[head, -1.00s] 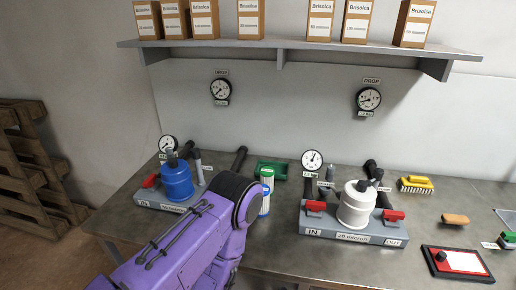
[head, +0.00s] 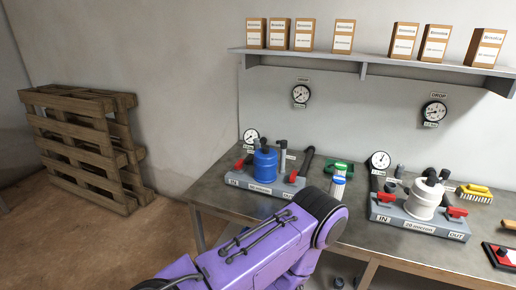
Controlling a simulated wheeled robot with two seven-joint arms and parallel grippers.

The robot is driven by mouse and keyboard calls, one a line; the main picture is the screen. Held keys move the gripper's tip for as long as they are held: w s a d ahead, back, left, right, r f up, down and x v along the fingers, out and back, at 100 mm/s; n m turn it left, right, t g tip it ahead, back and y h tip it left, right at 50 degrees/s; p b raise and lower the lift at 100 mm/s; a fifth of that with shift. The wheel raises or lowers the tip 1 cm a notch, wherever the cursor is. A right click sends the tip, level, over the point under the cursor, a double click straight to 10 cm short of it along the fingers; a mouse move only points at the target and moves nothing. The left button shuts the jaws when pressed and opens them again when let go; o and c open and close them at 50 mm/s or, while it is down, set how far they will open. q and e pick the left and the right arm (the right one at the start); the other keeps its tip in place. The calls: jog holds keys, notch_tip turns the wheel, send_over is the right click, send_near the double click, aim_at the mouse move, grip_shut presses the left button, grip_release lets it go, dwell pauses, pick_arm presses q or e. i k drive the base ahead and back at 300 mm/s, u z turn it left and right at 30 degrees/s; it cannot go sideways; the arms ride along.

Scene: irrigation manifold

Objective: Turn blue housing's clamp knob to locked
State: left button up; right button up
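The blue housing (head: 265,165) stands upright on a grey manifold base at the left part of the bench. It has dark fittings on top; its clamp knob is too small to make out for certain. Red valve handles (head: 294,176) sit on either side of it. A purple arm link of mine (head: 275,245) crosses the lower middle, in front of the bench and below the blue housing. Neither gripper shows in the head view.
A white housing (head: 423,200) with red handles stands on a second base to the right. A bottle (head: 337,188) and green tray (head: 343,167) lie between. Gauges (head: 301,94) and a shelf with boxes (head: 370,66) are on the wall. Wooden pallets (head: 85,145) lean at the left.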

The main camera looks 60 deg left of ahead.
aim_at(283, 144)
jog(key=z, duration=0.05)
jog(key=k, duration=0.15)
jog(key=u, duration=1.15)
